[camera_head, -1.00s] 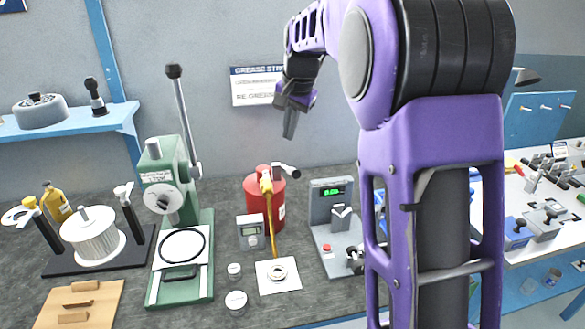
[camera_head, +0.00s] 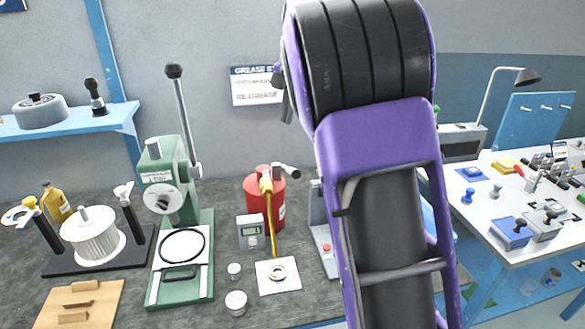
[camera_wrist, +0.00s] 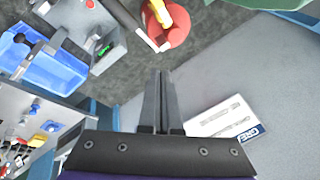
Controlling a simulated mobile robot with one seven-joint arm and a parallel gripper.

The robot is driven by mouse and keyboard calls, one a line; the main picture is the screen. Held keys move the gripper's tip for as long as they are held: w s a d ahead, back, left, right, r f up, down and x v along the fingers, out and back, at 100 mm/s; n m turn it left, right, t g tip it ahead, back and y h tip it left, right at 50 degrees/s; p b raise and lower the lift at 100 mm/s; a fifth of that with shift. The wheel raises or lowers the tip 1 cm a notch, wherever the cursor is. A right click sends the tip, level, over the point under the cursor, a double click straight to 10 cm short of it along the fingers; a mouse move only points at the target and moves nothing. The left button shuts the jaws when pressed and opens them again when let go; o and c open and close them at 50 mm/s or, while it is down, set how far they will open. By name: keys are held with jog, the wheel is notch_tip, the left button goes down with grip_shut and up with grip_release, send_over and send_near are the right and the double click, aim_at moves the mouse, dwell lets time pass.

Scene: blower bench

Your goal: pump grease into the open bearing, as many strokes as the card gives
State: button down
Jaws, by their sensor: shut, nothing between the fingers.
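The red grease pump (camera_head: 268,200) stands on the dark bench in the head view, with a lever at its top and a yellow hose (camera_head: 271,225) running down to a white plate. The ring-shaped open bearing (camera_head: 277,272) lies on that plate. The grease card (camera_head: 256,86) hangs on the back wall, partly hidden by my arm; its small lines are not legible. The wrist view shows the pump (camera_wrist: 172,25) at the top and the card (camera_wrist: 228,120) at right. My gripper (camera_wrist: 160,78) is shut and empty, away from both; my arm hides most of it in the head view.
A green press (camera_head: 180,230) stands left of the pump, with a grey meter (camera_head: 251,232) and small white pots (camera_head: 236,300) between. A grey device with a red button (camera_head: 325,230) is partly behind my arm. A white side table (camera_head: 500,215) holds several parts at right.

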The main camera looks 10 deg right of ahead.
jog(key=b, duration=0.5)
send_over(289, 168)
jog(key=f, duration=0.7)
jog(key=shift+s+d, duration=0.1)
jog(key=shift+d, duration=0.1)
jog(key=shift+s+f, duration=0.3)
jog(key=shift+f, duration=0.15)
dwell(1.0)
jog(key=shift+s+f+b, duration=0.2)
jog(key=shift+f+b, duration=0.15)
jog(key=shift+f, duration=0.05)
